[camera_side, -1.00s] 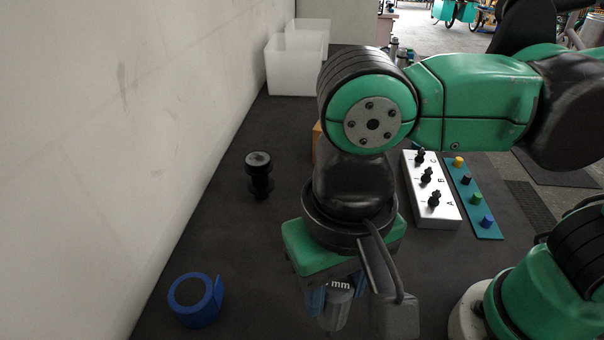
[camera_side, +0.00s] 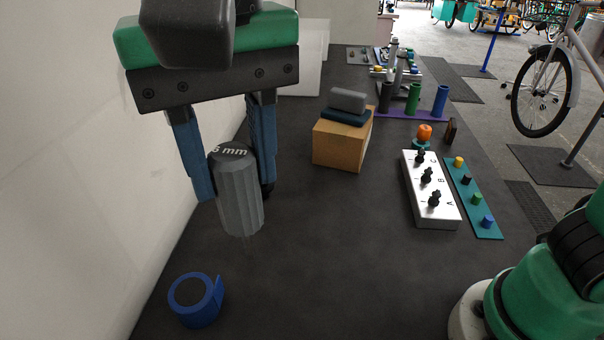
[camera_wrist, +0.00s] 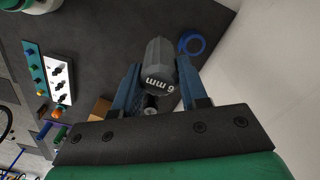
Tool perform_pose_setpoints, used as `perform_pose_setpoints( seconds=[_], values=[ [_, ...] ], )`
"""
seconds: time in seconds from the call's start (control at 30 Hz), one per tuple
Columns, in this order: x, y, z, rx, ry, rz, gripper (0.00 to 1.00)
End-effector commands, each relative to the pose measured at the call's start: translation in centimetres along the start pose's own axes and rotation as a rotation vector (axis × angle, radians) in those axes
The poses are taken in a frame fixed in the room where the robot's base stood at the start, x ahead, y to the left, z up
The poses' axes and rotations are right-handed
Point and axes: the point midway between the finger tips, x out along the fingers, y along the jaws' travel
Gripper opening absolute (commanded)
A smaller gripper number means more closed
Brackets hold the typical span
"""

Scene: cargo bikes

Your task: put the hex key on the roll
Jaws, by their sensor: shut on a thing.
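The hex key (camera_side: 240,200) shows as a thick grey ribbed handle with a millimetre size mark on its end cap. My gripper (camera_side: 237,188) is shut on it, with one blue finger on each side, and holds it above the dark bench. The handle (camera_wrist: 158,58) also shows between the fingers in the wrist view. No thin metal shaft is clearly seen. A blue roll (camera_side: 207,311), like a ring of tape, lies on the bench below and left of the handle in the side view. It shows beyond the handle in the wrist view (camera_wrist: 203,45). The two are apart.
A black spool-like thing (camera_wrist: 150,103) stands on the bench, mostly hidden behind my gripper in the side view. A cardboard box (camera_side: 340,146) bears grey and dark blocks. A white switch panel (camera_side: 430,195) and teal strip (camera_side: 473,200) lie right. A pale wall (camera_side: 70,150) bounds the left.

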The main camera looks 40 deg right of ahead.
Motion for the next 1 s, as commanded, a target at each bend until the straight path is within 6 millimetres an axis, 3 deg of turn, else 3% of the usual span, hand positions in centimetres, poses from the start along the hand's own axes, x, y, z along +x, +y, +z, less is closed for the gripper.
perform_pose_setpoints(
  seconds=[0.2, 0.4, 0.6, 1.0],
  values=[
    [2.7, -4.7, -4.7, -0.022, 0.0, 0.0, 0.0],
    [5.1, -6.9, -7.4, -0.038, 0.0, 0.0, 0.0],
    [6.9, -7.6, -8.3, -0.044, 0.0, 0.0, 0.0],
    [11.8, -7.5, -8.2, -0.044, 0.0, 0.0, 0.0]
  ],
)
